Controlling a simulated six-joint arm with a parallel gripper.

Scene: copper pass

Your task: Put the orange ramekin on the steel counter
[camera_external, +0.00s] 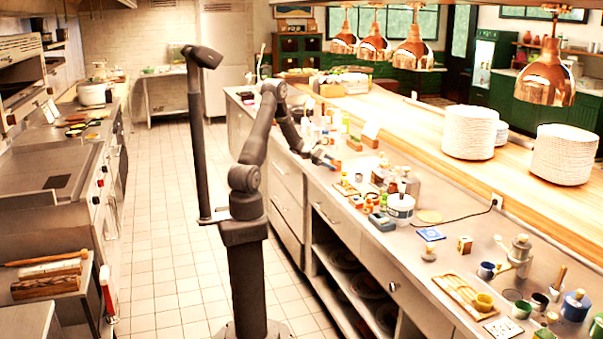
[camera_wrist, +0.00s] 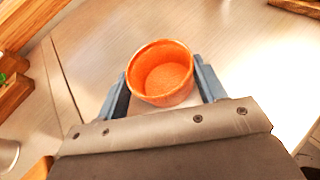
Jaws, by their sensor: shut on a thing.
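The orange ramekin (camera_wrist: 163,80) sits upright between the two blue-grey fingers of my gripper (camera_wrist: 161,72) in the wrist view. The fingers press on its sides, and its open top and empty inside face the camera. In the external view my gripper (camera_external: 324,159) is over the steel counter (camera_external: 462,243), near its far part. The ramekin is too small to make out there. The grey brushed surface of the counter (camera_wrist: 235,25) lies under and around the ramekin in the wrist view. I cannot tell whether the ramekin touches it.
Bottles and small jars crowd the counter beside my gripper, with a white tub (camera_external: 400,208) nearer. A wooden pass shelf (camera_external: 440,140) with plate stacks (camera_external: 470,132) runs along the right. Copper lamps (camera_external: 548,78) hang above it. Wooden pieces (camera_wrist: 15,95) edge the wrist view at left.

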